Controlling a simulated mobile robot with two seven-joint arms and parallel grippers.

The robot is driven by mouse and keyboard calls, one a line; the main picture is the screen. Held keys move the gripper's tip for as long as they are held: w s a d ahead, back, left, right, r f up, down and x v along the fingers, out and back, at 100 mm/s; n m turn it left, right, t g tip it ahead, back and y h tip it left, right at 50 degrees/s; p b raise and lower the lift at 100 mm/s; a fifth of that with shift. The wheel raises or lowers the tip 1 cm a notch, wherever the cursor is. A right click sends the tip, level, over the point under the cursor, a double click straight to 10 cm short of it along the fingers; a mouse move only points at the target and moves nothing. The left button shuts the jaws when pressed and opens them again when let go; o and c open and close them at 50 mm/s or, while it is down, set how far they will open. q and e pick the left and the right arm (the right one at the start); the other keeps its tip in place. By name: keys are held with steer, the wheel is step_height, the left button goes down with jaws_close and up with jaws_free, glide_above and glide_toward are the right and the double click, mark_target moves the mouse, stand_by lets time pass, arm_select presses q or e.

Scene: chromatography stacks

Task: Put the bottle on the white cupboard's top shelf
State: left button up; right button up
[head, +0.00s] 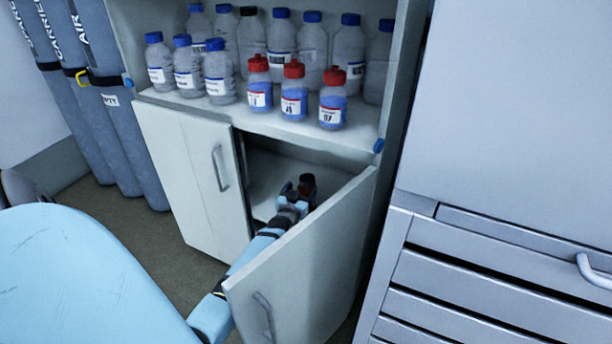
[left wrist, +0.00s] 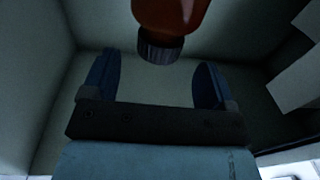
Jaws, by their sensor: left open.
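The white cupboard (head: 185,165) stands ahead, its lower right door (head: 305,265) swung open. My left arm reaches past this door into the lower compartment. My left gripper (head: 294,194) is open inside it, close to a small dark reddish-brown bottle (head: 308,181), partly hidden by the gripper in the head view. In the left wrist view, the amber bottle (left wrist: 176,14) with its dark ribbed cap (left wrist: 160,49) lies ahead, between the lines of the two open fingers (left wrist: 155,75). Its far end is cut off by the frame. My right gripper is out of view.
The open shelf (head: 262,125) above the doors holds several blue-capped bottles (head: 219,72) behind red-capped ones (head: 294,92), with some bare board at the front edge. Gas cylinders (head: 110,110) stand left. A grey drawer cabinet (head: 480,260) stands right.

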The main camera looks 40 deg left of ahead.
arm_select(q)
steer(key=p+v, duration=0.1)
steer(key=v, duration=0.5)
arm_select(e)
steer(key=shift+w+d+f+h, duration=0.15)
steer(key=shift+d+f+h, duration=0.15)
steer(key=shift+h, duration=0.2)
arm_select(q)
steer(key=shift+s+d, duration=0.1)
steer(key=shift+s, duration=0.05)
